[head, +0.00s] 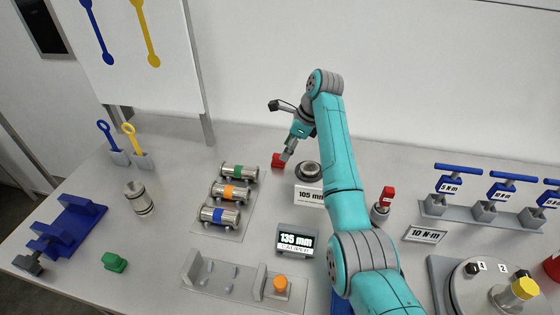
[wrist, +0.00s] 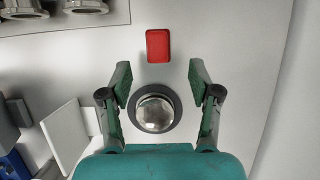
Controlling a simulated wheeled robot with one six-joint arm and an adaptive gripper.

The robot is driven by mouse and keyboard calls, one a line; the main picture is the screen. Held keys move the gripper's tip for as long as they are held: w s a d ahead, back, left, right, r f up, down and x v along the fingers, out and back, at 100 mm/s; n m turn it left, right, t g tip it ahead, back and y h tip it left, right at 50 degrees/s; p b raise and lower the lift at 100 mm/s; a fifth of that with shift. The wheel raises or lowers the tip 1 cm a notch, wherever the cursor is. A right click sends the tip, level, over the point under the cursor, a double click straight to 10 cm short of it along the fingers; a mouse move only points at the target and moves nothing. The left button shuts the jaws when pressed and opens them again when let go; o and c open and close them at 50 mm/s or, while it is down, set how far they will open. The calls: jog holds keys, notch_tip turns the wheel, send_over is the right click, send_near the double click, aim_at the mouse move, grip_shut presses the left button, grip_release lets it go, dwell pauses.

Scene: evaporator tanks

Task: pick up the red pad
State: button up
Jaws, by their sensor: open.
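The red pad (wrist: 158,46) is a small rounded rectangle lying on the light grey table. In the wrist view it is at the top centre, just beyond my fingertips and in line with the gap between them. My gripper (wrist: 160,80) is open and empty, with one green finger on each side. In the head view the red pad (head: 277,160) sits towards the back of the table, partly hidden by my gripper (head: 287,157). I cannot tell the exact height of the fingers above the table.
A round metal dome on a dark ring (wrist: 154,109) lies between my fingers in the wrist view, close to the pad. A rack of cylinders (head: 231,192) stands to the left. A 105 mm sign (head: 309,195) and a 135 mm display (head: 297,240) stand in front.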

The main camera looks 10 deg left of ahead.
aim_at(278, 160)
jog(key=shift+a+x, duration=0.15)
jog(key=shift+x, duration=1.2)
jog(key=shift+a+x, duration=0.2)
jog(key=shift+x, duration=1.15)
jog(key=shift+s+r, duration=0.15)
jog(key=shift+r, duration=0.05)
grip_shut()
